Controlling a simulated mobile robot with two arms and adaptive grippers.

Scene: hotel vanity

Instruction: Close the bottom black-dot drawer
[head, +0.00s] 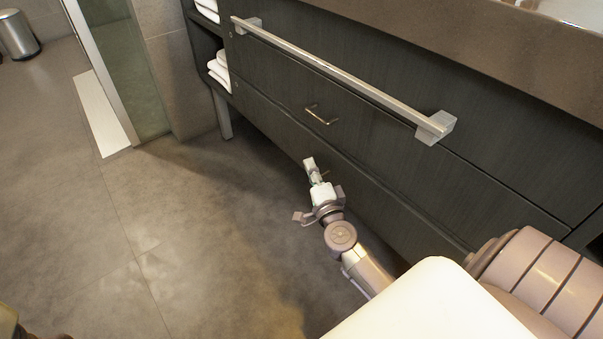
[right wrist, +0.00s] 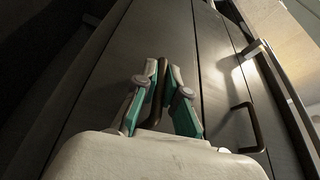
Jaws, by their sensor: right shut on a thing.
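The bottom drawer (head: 375,194) is the lowest dark wood panel of the vanity; its front also fills the middle of the right wrist view (right wrist: 115,85). Its dark bar handle (right wrist: 157,103) sits between the green finger pads. My right gripper (head: 310,166) is low in front of the drawer, with its fingers (right wrist: 160,80) shut on that handle. The gripper mostly hides this handle in the head view. I cannot tell how far the drawer stands out. No black dot is readable. My left gripper is not seen.
Above is another drawer with a small handle (head: 320,115), which also shows in the right wrist view (right wrist: 247,125). A long metal towel bar (head: 335,77) juts out higher up. White towels (head: 218,70) lie on the left shelves. The tiled floor (head: 200,220) is clear.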

